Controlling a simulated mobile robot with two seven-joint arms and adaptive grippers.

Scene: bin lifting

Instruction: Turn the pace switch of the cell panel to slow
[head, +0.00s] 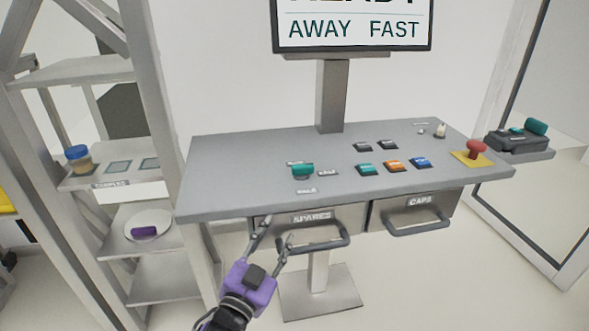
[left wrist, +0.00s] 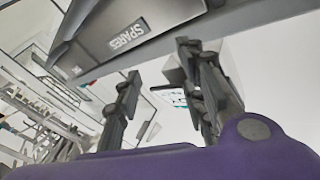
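The cell panel (head: 240,180) is a grey sloped desk in the head view. A teal knob (head: 302,170) sits on its left part with small labels around it, too small to read; it looks like the pace switch. The screen (head: 353,28) above reads "AWAY FAST". My left gripper (head: 276,230) is below the panel's front edge, in front of the SPARES drawer, its fingers apart and nothing between them. In the left wrist view the two fingers (left wrist: 158,70) are also spread and empty. The knob is not seen there. My right gripper is not in view.
The SPARES drawer (head: 335,218) and CAPS drawer (head: 415,208) have protruding handles under the panel. Several coloured buttons (head: 393,164), a small switch (head: 440,130) and a red stop button (head: 476,148) sit rightward. A shelf rack (head: 150,275) stands at left.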

